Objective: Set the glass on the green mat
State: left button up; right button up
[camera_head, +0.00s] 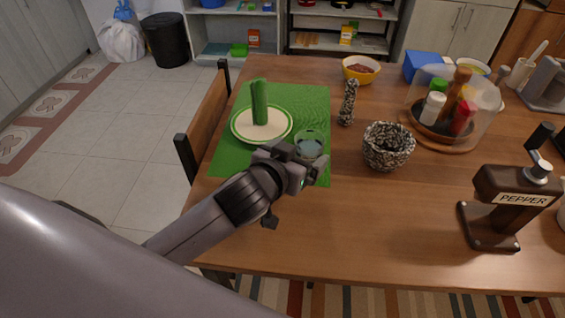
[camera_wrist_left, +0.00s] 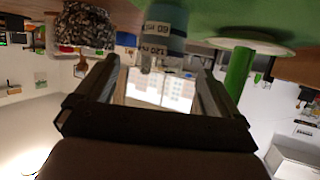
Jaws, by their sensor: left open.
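The glass (camera_head: 310,145) is clear with a bluish tint and stands upright, apparently on the front right part of the green mat (camera_head: 314,100). In the upside-down left wrist view the glass (camera_wrist_left: 165,32) shows measure marks, and its base is cut off by the top edge. My left gripper (camera_head: 308,170) is open just in front of the glass. In the wrist view my left gripper's fingers (camera_wrist_left: 158,70) are apart, with nothing held between them and the glass beyond the tips. My right gripper is not in view.
On the mat a plate (camera_head: 242,128) carries a green upright object (camera_head: 259,102). Right of the glass stand a speckled bowl (camera_head: 388,147) and a speckled upright piece (camera_head: 348,103). The pepper dispenser (camera_head: 507,208) is at the right. The table's front middle is clear.

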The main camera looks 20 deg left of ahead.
pick_arm(q)
jog(key=v, duration=0.7)
jog(key=shift+s+r, duration=0.2)
jog(key=shift+s, duration=0.1)
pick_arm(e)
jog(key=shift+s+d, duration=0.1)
pick_arm(q)
jog(key=shift+s+a, duration=0.1)
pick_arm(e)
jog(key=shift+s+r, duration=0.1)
